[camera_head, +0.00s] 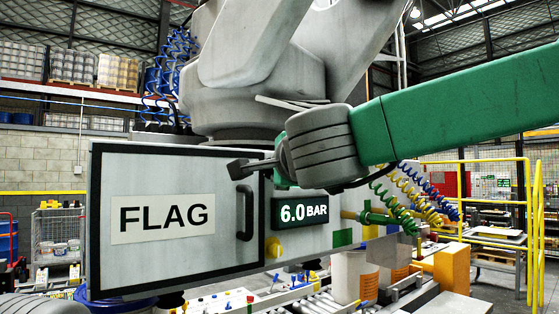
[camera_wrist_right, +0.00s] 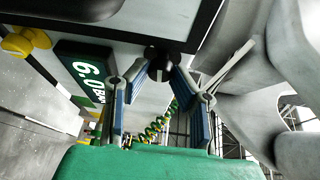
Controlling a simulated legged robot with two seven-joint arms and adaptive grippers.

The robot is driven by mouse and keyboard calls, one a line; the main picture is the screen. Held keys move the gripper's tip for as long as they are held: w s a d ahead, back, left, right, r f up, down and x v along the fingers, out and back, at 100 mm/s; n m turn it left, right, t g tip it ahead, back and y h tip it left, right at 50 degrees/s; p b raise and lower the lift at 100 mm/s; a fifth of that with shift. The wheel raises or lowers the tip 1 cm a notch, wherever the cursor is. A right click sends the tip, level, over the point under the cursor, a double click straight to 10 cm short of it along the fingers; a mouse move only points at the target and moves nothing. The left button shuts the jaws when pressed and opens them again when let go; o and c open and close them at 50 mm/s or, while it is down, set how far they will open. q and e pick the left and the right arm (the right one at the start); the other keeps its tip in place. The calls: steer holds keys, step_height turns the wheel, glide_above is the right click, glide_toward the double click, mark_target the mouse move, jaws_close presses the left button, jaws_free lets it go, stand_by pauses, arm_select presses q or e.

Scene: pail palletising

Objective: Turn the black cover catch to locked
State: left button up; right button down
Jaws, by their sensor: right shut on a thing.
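The black cover catch (camera_head: 240,168) shows in the head view at the upper right of the framed FLAG cover (camera_head: 150,262), above its black handle (camera_head: 245,215). It sticks out to the left of my right gripper (camera_head: 278,164). In the right wrist view the catch is a dark knob (camera_wrist_right: 159,62) at the cover's black edge, between the fingertips of my right gripper (camera_wrist_right: 160,74). The gripper is shut on it. The gripper's body hides part of the catch in the head view, and I cannot tell its turn position.
A display reading 6.0 BAR (camera_head: 303,211) and a yellow knob (camera_head: 273,247) sit right of the cover. A large grey machine arm (camera_head: 245,90) stands above and behind the cover. Coiled hoses (camera_head: 405,200) hang at the right. White pails (camera_head: 350,275) stand below.

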steer(key=shift+f+m, duration=0.1)
steer(key=shift+m, duration=0.5)
steer(key=c, duration=1.4)
jaws_free()
steer(key=shift+c, duration=0.2)
steer(key=shift+o, duration=0.4)
steer(key=shift+w+f, duration=0.1)
steer(key=shift+w, duration=0.3)
steer(key=v, duration=1.1)
steer(key=shift+s+d+r+g+p, duration=0.2)
steer(key=shift+s+r+g+p, duration=0.05)
steer(key=shift+s+g+p, duration=0.1)
steer(key=shift+a, duration=0.1)
